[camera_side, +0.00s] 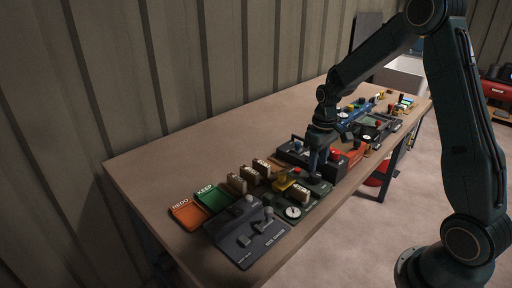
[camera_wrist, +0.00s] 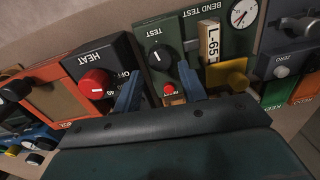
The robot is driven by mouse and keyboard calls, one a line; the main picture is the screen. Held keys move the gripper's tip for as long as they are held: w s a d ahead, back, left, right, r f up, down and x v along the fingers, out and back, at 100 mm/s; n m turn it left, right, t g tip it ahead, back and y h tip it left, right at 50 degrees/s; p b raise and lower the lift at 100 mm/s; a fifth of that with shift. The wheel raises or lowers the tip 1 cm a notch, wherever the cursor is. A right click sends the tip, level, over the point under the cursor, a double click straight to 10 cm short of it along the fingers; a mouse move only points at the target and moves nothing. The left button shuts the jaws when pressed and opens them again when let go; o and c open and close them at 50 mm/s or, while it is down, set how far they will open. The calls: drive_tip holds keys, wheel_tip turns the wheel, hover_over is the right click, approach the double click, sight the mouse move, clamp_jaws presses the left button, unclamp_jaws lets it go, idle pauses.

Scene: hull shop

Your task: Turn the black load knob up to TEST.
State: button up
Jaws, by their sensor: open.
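The black load knob (camera_wrist: 160,54) sits on the dark green bend test panel (camera_wrist: 150,20) in the wrist view. It has a short white pointer line, and the word TEST is printed beside it. My gripper (camera_wrist: 160,85) is open, with one blue finger on each side of a small red button (camera_wrist: 169,88). The knob lies just beyond the fingertips, and I see nothing between them being held. In the side view my gripper (camera_side: 316,168) is low over the row of devices; the knob cannot be made out there.
A dial gauge (camera_wrist: 243,13), a wooden block marked L-65 (camera_wrist: 211,45) and a yellow part (camera_wrist: 228,75) are right of the knob. A HEAT box with a red knob (camera_wrist: 95,83) is close on the left. KEEP (camera_side: 213,198) and REDO (camera_side: 187,213) trays stand at the table's near end.

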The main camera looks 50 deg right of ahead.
sight(316, 174)
drive_tip(key=shift+f, duration=2.4)
drive_tip(key=c, duration=0.7)
drive_tip(key=o, duration=0.7)
drive_tip(key=shift+r, duration=0.2)
